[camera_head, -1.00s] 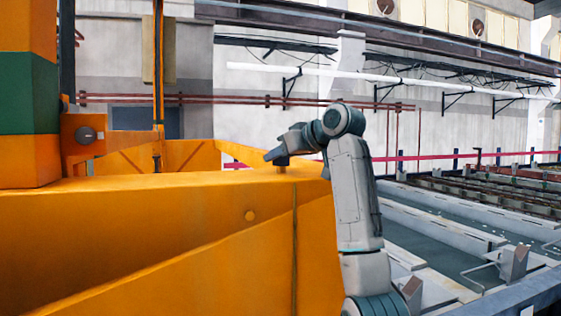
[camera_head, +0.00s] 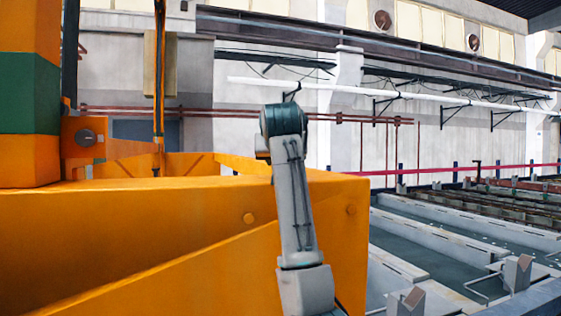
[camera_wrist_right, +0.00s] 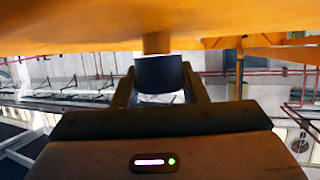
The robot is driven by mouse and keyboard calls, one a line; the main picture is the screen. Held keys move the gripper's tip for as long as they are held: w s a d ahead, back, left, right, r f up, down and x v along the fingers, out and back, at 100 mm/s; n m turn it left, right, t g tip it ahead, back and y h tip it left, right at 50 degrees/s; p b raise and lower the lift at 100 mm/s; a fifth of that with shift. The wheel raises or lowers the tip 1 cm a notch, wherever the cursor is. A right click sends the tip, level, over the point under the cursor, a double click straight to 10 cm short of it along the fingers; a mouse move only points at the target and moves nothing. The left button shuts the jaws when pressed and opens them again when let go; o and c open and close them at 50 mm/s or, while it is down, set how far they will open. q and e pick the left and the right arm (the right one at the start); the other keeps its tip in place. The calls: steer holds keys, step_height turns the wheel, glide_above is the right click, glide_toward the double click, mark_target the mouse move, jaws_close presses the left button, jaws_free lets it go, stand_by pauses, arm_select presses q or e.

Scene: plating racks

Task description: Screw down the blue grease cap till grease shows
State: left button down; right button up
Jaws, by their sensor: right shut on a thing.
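The blue grease cap (camera_wrist_right: 160,73) sits between the two fingers of my right gripper (camera_wrist_right: 158,84) in the right wrist view. The gripper is shut on it. A short orange-brown stub (camera_wrist_right: 157,43) joins the cap to the orange beam (camera_wrist_right: 70,25). The joint between cap and stub is too small to tell whether grease is there. In the head view my right arm stands in front of the orange beam (camera_head: 140,230) and hides the cap and the fingers. My left gripper is not in view.
An orange post (camera_head: 30,160) with a green band rises at the left of the head view. Long tanks (camera_head: 430,240) with pale rims lie to the right. The air above the beam's right end is open.

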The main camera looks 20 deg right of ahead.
steer(key=shift+r+m+h, duration=0.1)
steer(key=shift+m+h, duration=0.2)
steer(key=o, duration=1)
steer(key=shift+s+a+b, duration=0.1)
steer(key=shift+s+b, duration=0.2)
steer(key=shift+b, duration=0.05)
steer(key=b+v, duration=0.4)
steer(key=v, duration=0.5)
steer(key=shift+a+b, duration=0.15)
steer(key=shift+b, duration=0.15)
steer(key=shift+s+r, duration=0.35)
steer(key=shift+s, duration=0.05)
